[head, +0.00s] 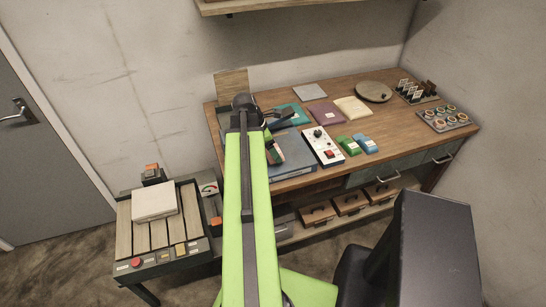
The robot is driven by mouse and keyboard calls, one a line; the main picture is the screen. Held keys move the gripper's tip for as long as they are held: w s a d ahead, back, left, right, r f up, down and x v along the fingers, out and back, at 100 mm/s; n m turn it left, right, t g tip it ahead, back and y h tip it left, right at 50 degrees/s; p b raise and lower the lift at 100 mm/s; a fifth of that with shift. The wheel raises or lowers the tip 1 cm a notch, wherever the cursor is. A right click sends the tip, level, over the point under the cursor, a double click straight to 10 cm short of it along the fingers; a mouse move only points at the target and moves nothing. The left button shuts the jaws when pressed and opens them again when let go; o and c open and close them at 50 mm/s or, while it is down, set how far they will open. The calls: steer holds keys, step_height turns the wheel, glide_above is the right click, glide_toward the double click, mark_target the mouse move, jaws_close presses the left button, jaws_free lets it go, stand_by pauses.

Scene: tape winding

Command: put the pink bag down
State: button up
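A flat mauve-pink bag (325,113) lies on the wooden workbench (400,118), between a teal bag (293,113) and a cream bag (352,107). Nothing visible holds it. My green arm rises through the middle of the picture and ends left of the bags. The dark end of my arm is beside the teal bag, apart from the pink one. My gripper's fingers cannot be made out clearly, so their opening and anything between them cannot be told.
A white control box (323,147) and green and blue packets stand in front of the bags. A round plate (374,91) and small racks are at the right. A slatted stand (160,240) with a pale block (154,204) is at the left. Bare wood shows right of the packets.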

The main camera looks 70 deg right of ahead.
steer(key=shift+f+b, duration=1.05)
steer(key=shift+f, duration=0.65)
steer(key=o, duration=1.4)
steer(key=shift+c, duration=0.2)
steer(key=shift+r+p, duration=0.55)
steer(key=p+v, duration=1)
steer(key=v, duration=0.1)
steer(key=shift+r+p, duration=0.3)
steer(key=shift+p, duration=0.05)
steer(key=shift+w+a, duration=0.1)
steer(key=shift+a, duration=0.05)
